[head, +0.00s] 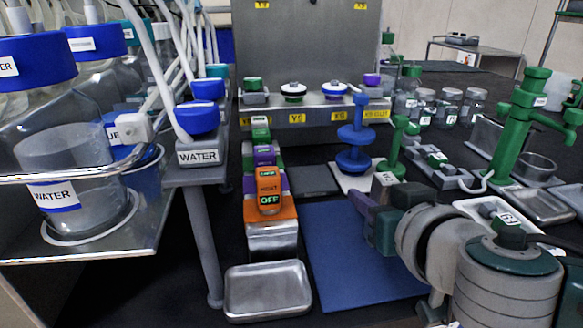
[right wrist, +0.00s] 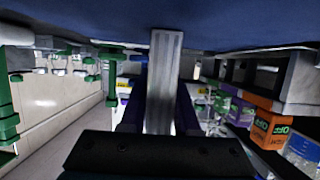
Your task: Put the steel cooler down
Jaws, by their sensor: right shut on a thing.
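My right gripper (head: 358,205) is over the right side of the blue mat (head: 350,265), with its fingers pointing left. In the right wrist view, its purple fingers (right wrist: 160,112) are shut on a long grey metal piece, which appears to be the steel cooler (right wrist: 164,75). The cooler stands out from between the fingers toward the blue surface at the top of that view. I cannot tell whether it touches that surface. In the head view I cannot make the cooler out behind my gripper and arm. My left gripper is not in view.
A steel tray (head: 268,290) lies left of the mat, below an orange module (head: 269,205) reading OFF. A blue stand (head: 355,140) is behind the mat, and a green stand (head: 515,130) is at the right. Water vessels (head: 70,170) fill the left. Much of the mat is clear.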

